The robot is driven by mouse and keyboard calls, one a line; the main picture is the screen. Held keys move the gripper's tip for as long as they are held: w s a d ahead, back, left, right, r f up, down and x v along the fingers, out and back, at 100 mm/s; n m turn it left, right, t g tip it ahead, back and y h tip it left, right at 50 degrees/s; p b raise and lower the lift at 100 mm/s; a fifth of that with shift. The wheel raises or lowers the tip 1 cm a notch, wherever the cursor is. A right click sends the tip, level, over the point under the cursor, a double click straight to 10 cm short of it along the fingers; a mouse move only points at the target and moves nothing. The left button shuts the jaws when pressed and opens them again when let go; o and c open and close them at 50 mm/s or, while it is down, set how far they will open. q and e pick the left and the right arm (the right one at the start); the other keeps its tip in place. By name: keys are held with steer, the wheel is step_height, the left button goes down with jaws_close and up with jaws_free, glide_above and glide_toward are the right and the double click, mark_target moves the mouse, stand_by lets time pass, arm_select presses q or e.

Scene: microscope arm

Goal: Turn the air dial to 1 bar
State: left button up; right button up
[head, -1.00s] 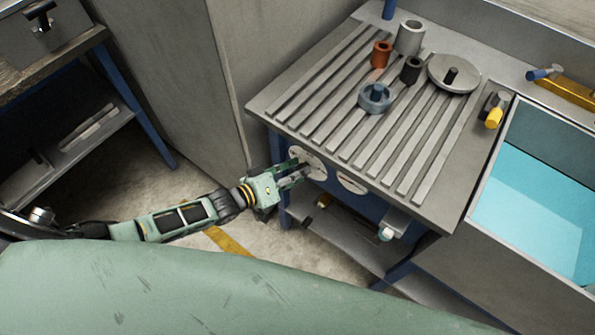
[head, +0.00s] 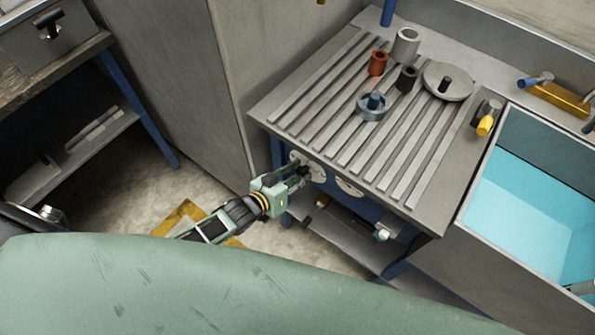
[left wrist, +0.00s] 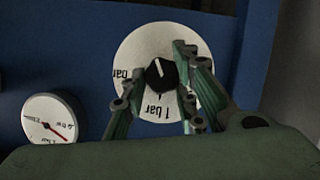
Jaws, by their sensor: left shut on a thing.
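The air dial is a black knob (left wrist: 160,73) on a round white plate (left wrist: 133,55) in the left wrist view. The plate reads "1 bar" upside down below the knob, and part of another "bar" shows at the left. A pale mark shows on the knob's upper part. My left gripper (left wrist: 163,82) has one finger on each side of the knob and is shut on it. In the head view, my left gripper (head: 303,171) is at the dial plate (head: 318,173) on the blue bench front, partly covering it. My right gripper is not in view.
A white gauge with a red needle (left wrist: 50,119) sits beside the dial; it also shows in the head view (head: 349,187). The slotted bench top (head: 290,105) overhangs the dial and carries several parts. A water tank (head: 535,190) stands at the right.

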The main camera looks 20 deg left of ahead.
arm_select(q)
steer(key=shift+s+d+f+m+t+y+b, duration=0.1)
steer(key=shift+d+f+m+t+y+b, duration=0.15)
steer(key=shift+m+y+b, duration=0.6)
steer(key=shift+s+d+f+m+t+y, duration=0.15)
steer(key=shift+m+t+y, duration=0.3)
steer(key=shift+m, duration=0.9)
steer(key=shift+s+d+f+m+t+y+b, duration=0.1)
steer(key=shift+d+m+t+y+b, duration=0.25)
steer(key=shift+m+y, duration=0.6)
steer(key=shift+a+m, duration=0.15)
steer(key=shift+m, duration=0.1)
steer(key=o, duration=1)
steer(key=shift+w, duration=0.1)
steer(key=shift+a+r, duration=0.1)
steer(key=v, duration=1.2)
